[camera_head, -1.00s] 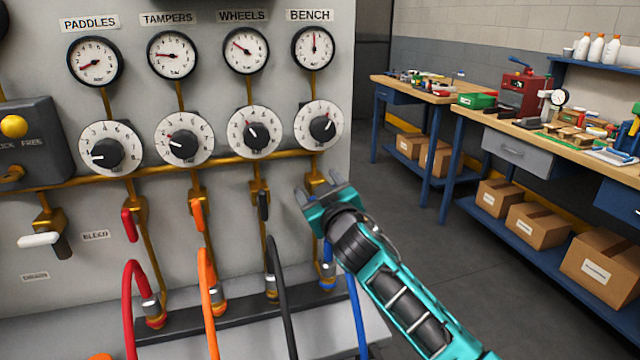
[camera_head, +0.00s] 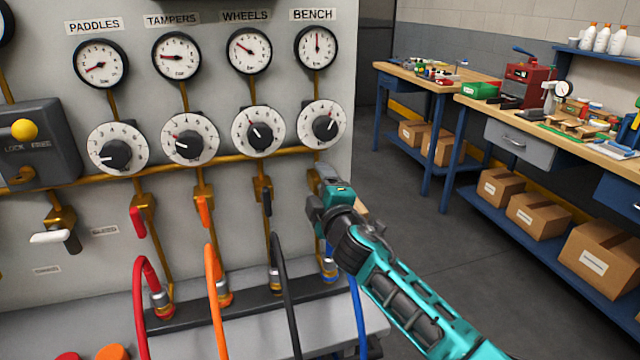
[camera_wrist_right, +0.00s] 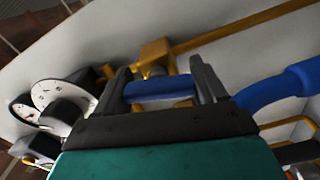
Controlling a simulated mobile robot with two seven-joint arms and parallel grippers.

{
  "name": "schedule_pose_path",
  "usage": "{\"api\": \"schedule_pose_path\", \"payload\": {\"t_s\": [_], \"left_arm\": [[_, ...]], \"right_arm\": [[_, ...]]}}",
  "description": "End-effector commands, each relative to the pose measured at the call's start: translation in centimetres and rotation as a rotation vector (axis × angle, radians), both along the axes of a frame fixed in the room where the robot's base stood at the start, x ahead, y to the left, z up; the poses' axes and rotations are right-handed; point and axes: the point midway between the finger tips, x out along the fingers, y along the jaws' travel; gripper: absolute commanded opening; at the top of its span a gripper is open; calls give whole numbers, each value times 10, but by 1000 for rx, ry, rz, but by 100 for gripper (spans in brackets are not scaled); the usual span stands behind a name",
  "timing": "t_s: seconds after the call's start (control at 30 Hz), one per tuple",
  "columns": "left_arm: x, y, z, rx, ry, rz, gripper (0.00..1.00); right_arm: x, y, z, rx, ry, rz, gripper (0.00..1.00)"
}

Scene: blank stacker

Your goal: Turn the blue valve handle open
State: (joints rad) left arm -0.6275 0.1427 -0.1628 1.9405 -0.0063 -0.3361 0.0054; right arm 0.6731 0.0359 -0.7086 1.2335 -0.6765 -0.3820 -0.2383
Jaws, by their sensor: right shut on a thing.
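The blue valve handle (camera_wrist_right: 160,90) lies between the two dark fingers of my right gripper in the right wrist view. My right gripper (camera_head: 322,178) is shut on the handle, below the BENCH dial, and hides it in the head view. The brass valve body (camera_wrist_right: 156,55) sits just beyond the fingers. The blue hose (camera_head: 358,312) hangs below the gripper and also shows close to the right finger in the wrist view (camera_wrist_right: 275,88). My left gripper is not in view.
Red (camera_head: 137,222), orange (camera_head: 203,210) and black (camera_head: 266,202) handles hang down on neighbouring pipes to the left. Red, orange and black hoses arch out in front of the panel. Workbenches (camera_head: 540,125) stand at the right, with open floor between.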

Motion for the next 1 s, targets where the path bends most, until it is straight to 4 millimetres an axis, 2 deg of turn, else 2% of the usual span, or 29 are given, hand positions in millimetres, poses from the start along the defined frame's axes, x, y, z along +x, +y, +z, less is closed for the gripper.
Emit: {"api": "schedule_pose_path", "payload": {"t_s": [0.4, 1.0], "left_arm": [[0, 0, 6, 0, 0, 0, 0], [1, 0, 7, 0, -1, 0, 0]], "right_arm": [[0, 0, -2, -206, -66, 0, 40], [0, 0, -3, -245, -78, 0, 40]]}}
